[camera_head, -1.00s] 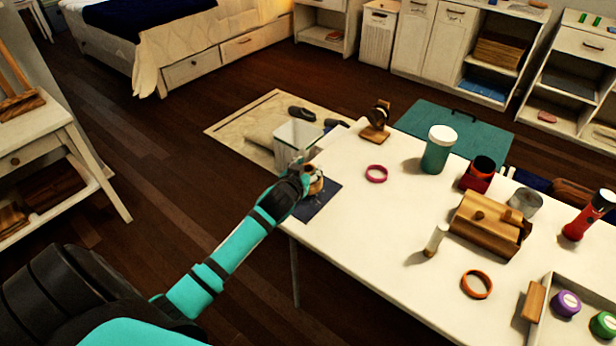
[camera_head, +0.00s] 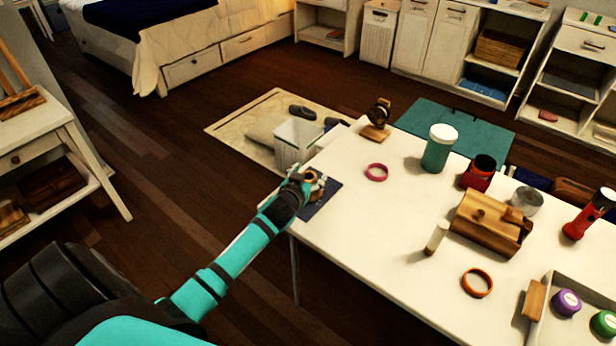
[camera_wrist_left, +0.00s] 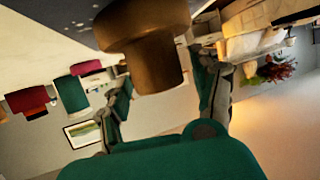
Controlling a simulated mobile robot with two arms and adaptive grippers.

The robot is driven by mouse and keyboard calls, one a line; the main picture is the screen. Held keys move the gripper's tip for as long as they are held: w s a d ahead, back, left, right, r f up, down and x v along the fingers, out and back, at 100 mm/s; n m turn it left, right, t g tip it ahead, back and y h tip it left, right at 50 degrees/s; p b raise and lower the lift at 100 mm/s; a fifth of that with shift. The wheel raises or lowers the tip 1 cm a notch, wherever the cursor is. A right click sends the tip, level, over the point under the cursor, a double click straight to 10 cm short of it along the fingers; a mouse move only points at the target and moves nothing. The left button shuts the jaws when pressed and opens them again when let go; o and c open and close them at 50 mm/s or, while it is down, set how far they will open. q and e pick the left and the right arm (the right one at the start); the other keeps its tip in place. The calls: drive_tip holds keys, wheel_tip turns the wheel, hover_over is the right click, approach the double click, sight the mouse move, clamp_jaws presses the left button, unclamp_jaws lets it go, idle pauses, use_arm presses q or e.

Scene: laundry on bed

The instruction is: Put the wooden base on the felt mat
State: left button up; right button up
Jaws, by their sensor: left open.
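The dark blue felt mat (camera_head: 325,205) lies flat at the near-left corner of the white table. The brown wooden base (camera_head: 318,189) is on it, partly hidden by my left gripper (camera_head: 309,181). In the left wrist view the wooden base (camera_wrist_left: 152,55) is large and round, with its wide end against the dark speckled mat (camera_wrist_left: 60,12) and its narrower part between my fingers. My left gripper is open, with one finger on each side of the base. Whether a finger touches it I cannot tell. My right gripper is not in view.
A wooden watch stand (camera_head: 375,133), a pink ring (camera_head: 376,172) and a teal jar (camera_head: 438,150) stand beyond the mat. A wooden box (camera_head: 488,225) and an orange ring (camera_head: 477,283) are farther right.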

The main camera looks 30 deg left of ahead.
use_arm(q)
drive_tip(key=shift+r, duration=0.25)
drive_tip(key=shift+s+d, duration=0.1)
drive_tip(key=shift+s, duration=0.25)
drive_tip(key=v, duration=1.1)
